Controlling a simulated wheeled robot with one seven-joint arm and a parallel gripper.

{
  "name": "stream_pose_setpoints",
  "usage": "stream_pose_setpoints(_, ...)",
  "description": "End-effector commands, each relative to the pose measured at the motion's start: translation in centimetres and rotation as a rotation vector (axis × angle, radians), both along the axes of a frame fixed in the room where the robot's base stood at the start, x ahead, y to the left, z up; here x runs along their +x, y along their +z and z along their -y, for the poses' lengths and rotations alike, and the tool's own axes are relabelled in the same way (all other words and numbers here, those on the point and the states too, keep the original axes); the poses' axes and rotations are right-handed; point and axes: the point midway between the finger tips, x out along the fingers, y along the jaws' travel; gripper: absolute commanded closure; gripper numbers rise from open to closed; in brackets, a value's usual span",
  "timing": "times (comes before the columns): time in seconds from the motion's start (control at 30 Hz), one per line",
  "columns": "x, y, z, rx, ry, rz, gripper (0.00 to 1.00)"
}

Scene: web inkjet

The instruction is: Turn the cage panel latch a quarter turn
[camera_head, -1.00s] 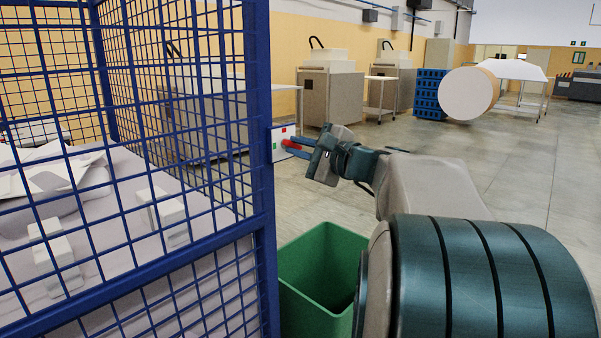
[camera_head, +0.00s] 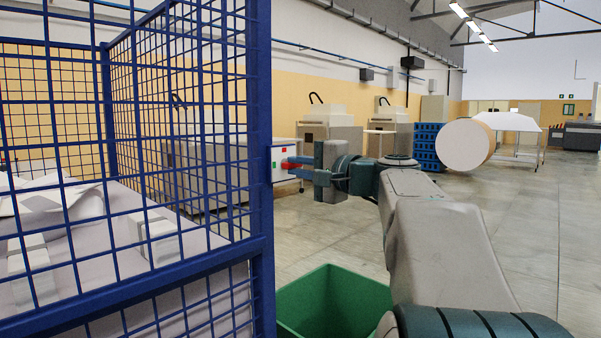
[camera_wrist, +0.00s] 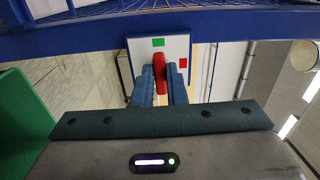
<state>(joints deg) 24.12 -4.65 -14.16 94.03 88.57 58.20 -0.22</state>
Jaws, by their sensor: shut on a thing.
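The latch is a red handle (camera_head: 291,165) on a white plate (camera_head: 278,176) at the blue cage's (camera_head: 259,120) right corner post. In the wrist view the red handle (camera_wrist: 160,72) stands lengthwise in the picture, in line with the green mark (camera_wrist: 158,42); the red mark (camera_wrist: 183,62) is off to its right. My gripper (camera_head: 300,166) reaches in from the right. Its two blue fingers, also in the wrist view (camera_wrist: 160,85), are closed on either side of the handle. The fingers hide part of the handle in the head view.
A green bin (camera_head: 335,301) stands on the floor below my arm, close to the cage. White boxes (camera_head: 155,237) lie inside the cage behind the mesh. A large paper roll (camera_head: 465,145) and machines (camera_head: 331,131) are farther back. The floor at right is clear.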

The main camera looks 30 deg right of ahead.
Motion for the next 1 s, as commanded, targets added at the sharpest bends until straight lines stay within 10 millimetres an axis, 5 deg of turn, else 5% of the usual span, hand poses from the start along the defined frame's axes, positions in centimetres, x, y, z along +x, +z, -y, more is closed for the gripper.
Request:
stream_pose_setpoints(0.33, 0.0, 0.0, 0.0, -0.004, 0.0, 0.0, 1.0)
stream_pose_setpoints(0.37, 0.0, 0.0, 0.0, -0.004, 0.0, 0.0, 0.8)
stream_pose_setpoints(0.43, 0.0, 0.0, 0.0, -0.003, 0.0, 0.0, 0.66)
stream_pose_setpoints(0.77, -0.3, 0.0, 0.1, -0.002, -0.001, 0.001, 0.66)
stream_pose_setpoints(1.0, -3.9, 0.2, 1.5, -0.002, -0.004, 0.002, 0.66)
